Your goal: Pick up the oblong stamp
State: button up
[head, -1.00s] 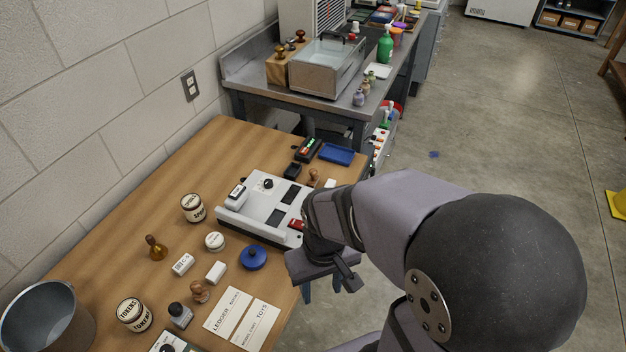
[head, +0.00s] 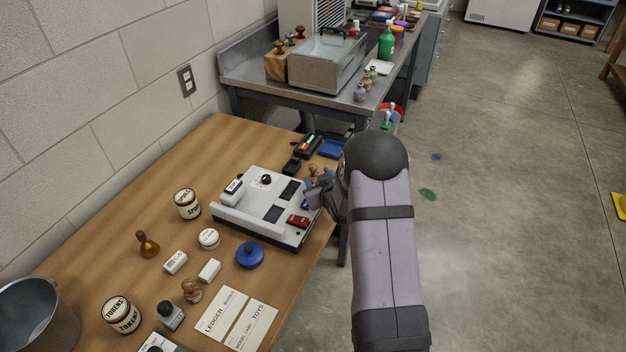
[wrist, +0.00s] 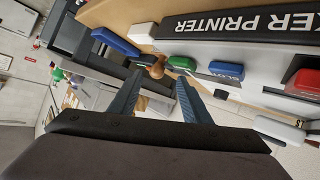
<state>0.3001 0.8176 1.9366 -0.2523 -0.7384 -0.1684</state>
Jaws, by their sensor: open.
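A wooden-handled stamp (head: 313,171) stands at the right side of the white printer device, close to my gripper (head: 317,190). In the wrist view this stamp (wrist: 157,69) shows between and just beyond my open fingertips (wrist: 160,82). The fingers look empty, and I cannot tell whether they touch it. Its base is hard to see, so its oblong shape cannot be confirmed. Another brown wooden stamp (head: 192,291) stands near the front of the wooden table, well away from my gripper.
The white printer device (head: 248,212) carries red, blue and green blocks, seen in the wrist view as a red block (wrist: 304,84), a blue block (wrist: 227,70) and a green block (wrist: 182,62). A blue tray (head: 333,149) lies behind the stamp. Jars and cards occupy the front.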

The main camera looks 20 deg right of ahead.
aim_at(314, 169)
jog(key=shift+w+d+f+t, duration=0.25)
jog(key=shift+w+d+t, duration=0.15)
jog(key=shift+w+d, duration=0.1)
jog(key=shift+x, duration=1)
jog(key=shift+w+a, duration=0.15)
jog(key=shift+a+p+x, duration=0.1)
jog(key=shift+p+x, duration=0.45)
jog(key=shift+x, duration=0.7)
jog(key=shift+a+p+x, duration=0.15)
jog(key=shift+p+x, duration=0.35)
jog(key=shift+x, duration=0.75)
jog(key=shift+d, duration=0.15)
grip_shut()
jog(key=shift+r, duration=0.1)
jog(key=shift+r+b, duration=0.95)
jog(key=shift+r, duration=3.95)
